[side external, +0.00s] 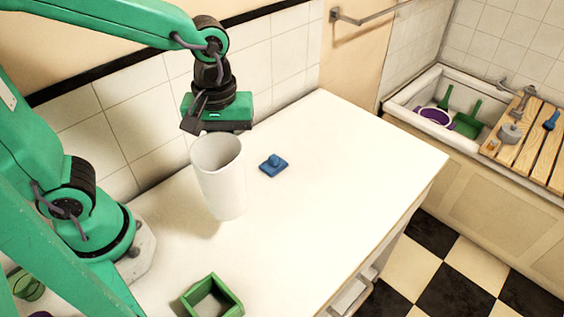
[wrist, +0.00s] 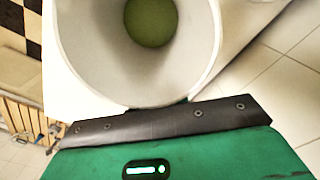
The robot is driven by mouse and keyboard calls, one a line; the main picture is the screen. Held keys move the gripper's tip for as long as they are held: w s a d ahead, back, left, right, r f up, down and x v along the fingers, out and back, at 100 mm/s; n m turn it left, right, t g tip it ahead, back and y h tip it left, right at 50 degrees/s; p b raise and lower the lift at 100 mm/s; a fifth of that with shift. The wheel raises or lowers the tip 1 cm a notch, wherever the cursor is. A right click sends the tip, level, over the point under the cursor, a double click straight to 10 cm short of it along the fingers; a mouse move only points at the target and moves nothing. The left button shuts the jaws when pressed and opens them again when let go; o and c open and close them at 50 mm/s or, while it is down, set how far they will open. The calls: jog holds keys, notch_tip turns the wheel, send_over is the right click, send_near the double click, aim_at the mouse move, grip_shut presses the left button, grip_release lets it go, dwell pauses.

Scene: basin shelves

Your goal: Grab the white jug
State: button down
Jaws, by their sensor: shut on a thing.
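The white jug (side external: 219,180) is a tall, plain vessel, upright at the wall side of the white counter in the side view. My gripper (side external: 212,130) is right above it and shut on its rim. I cannot tell whether the jug's base touches the counter. In the wrist view the jug (wrist: 85,60) opens towards the camera, with its rim against the dark edge of my gripper (wrist: 165,116). A round olive-green patch (wrist: 151,20) shows deep inside it. The fingertips are mostly hidden.
A small blue knobbed piece (side external: 273,165) lies right of the jug. An open green square box (side external: 211,298) sits at the counter's near edge. The counter's right part is clear. A sink (side external: 400,104) with green and purple items and a slatted wooden board (side external: 535,140) stand at far right.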

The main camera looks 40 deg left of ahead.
jog(key=shift+s+d+r, duration=0.15)
jog(key=shift+d+r, duration=0.1)
jog(key=shift+d, duration=0.05)
jog(key=shift+s+d, duration=0.1)
jog(key=shift+d, duration=0.1)
dwell(0.8)
